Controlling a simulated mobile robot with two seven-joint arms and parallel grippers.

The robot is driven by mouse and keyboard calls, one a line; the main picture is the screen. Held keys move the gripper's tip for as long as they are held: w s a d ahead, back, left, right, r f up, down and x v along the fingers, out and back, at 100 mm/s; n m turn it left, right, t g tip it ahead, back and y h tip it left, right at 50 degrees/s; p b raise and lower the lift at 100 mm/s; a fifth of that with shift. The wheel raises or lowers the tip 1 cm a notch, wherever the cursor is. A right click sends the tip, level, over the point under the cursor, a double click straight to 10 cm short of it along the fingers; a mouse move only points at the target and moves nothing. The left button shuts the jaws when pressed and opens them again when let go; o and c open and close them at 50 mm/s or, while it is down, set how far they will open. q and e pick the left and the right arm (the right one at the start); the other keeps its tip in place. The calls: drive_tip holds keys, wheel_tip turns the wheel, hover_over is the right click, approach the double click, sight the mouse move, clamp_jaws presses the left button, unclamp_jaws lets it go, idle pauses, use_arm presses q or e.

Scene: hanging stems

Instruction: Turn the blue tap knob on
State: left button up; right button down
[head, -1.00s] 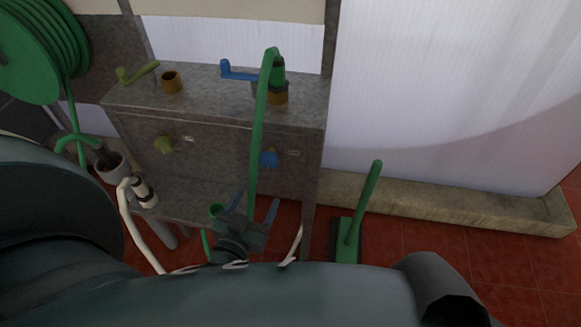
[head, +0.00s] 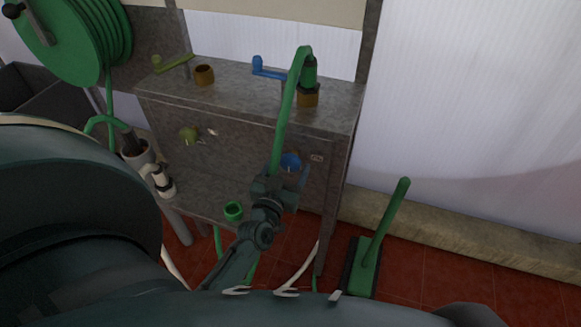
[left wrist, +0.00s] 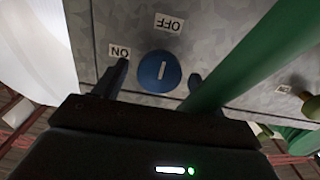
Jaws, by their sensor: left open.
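The blue tap knob (head: 291,162) is on the front of the grey metal cabinet. In the left wrist view the round blue knob (left wrist: 159,72) has a white mark that lies in line with the OFF label (left wrist: 169,23); the ON label (left wrist: 119,52) is to its left. My left gripper (head: 290,174) is open just in front of the knob. In the left wrist view its two fingers (left wrist: 157,75) stand on either side of the knob, with visible gaps. I cannot tell how far the tips are from the panel. My right gripper is not in view.
A green hose (head: 284,117) hangs from the cabinet top close to my left gripper and crosses the left wrist view on the right (left wrist: 245,60). An olive knob (head: 188,135) is left on the panel. A blue lever (head: 270,71) is above. A green broom (head: 385,225) stands at right.

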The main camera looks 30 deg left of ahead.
use_arm(q)
drive_tip(key=shift+x, duration=1.15)
drive_tip(key=shift+c, duration=0.5)
drive_tip(key=c, duration=0.9)
